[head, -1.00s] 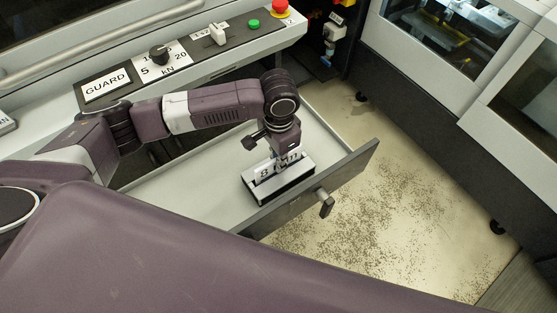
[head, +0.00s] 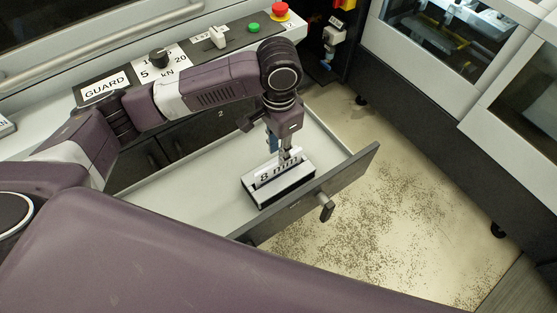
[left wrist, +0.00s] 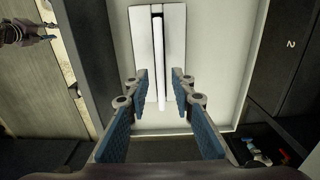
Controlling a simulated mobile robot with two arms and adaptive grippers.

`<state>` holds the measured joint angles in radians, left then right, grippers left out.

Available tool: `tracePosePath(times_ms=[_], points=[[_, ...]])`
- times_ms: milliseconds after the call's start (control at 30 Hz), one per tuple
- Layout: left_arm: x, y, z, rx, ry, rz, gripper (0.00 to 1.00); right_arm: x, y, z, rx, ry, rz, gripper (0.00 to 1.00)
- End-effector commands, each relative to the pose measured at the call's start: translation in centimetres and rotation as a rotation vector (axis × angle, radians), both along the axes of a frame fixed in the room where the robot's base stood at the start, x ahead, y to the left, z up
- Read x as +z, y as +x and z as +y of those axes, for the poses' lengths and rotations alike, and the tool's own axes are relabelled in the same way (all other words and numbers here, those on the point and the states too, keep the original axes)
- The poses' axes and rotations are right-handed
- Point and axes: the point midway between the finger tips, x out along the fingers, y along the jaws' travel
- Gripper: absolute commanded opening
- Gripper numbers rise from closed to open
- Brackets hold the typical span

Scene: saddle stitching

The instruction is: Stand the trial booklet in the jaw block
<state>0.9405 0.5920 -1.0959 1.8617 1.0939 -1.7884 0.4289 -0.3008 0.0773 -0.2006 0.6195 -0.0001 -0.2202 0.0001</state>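The jaw block (head: 284,194), white and dark, sits in the open drawer. A white panel marked "8 mm" (head: 278,174) stands up from its middle. In the left wrist view the block (left wrist: 141,38) has a long dark slot with a narrow white strip (left wrist: 161,88) in line with it. The strip looks like the edge of the standing panel; I cannot tell for sure whether this is the trial booklet. My left gripper (head: 286,153) is just above the panel, pointing down. Its blue-padded fingers (left wrist: 160,76) are apart, one on each side of the strip. My right gripper is out of view.
The drawer (head: 190,209) has a dark front with a handle (head: 325,207) and bare floor around the block. Behind it is a control panel with a dial (head: 158,57), a green button (head: 253,27) and a red stop button (head: 281,11). A cabinet door (left wrist: 291,67) is marked "2".

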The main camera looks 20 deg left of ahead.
Motion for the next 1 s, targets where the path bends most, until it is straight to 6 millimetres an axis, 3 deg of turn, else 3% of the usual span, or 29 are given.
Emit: tracePosePath(times_ms=[100,300,1000], points=[[2.3,0.1,-0.1,-0.001,-0.001,-0.003,0.23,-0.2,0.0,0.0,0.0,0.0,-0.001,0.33],[4.3,0.0,-0.1,0.0,0.0,0.0,0.23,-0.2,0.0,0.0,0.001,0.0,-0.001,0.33],[4.6,0.0,-0.1,0.0,0.0,0.001,0.23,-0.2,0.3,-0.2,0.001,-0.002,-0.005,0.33]])
